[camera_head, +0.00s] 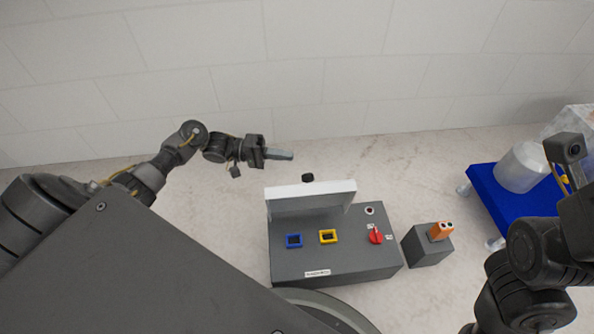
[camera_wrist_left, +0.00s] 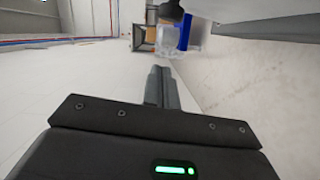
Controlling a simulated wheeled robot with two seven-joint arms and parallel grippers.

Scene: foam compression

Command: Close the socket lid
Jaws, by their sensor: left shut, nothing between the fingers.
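The socket lid (camera_head: 311,199) is a white-edged grey flap standing raised along the back of the grey control box (camera_head: 340,262). Below it on the box top are a blue-framed socket (camera_head: 294,241) and a yellow-framed socket (camera_head: 328,237), both uncovered. My left gripper (camera_head: 290,155) is shut and empty, up and left of the lid and apart from it. Its closed fingers (camera_wrist_left: 161,88) point forward in the left wrist view. My right arm is at the right edge of the head view, and its fingertips are not visible.
The box carries a red rotary knob (camera_head: 376,237). A small dark block (camera_head: 428,245) with an orange plug (camera_head: 440,230) stands to its right. A blue cart (camera_head: 500,200) with a white cylinder (camera_head: 521,167) is farther right. A tiled wall (camera_head: 290,65) runs behind.

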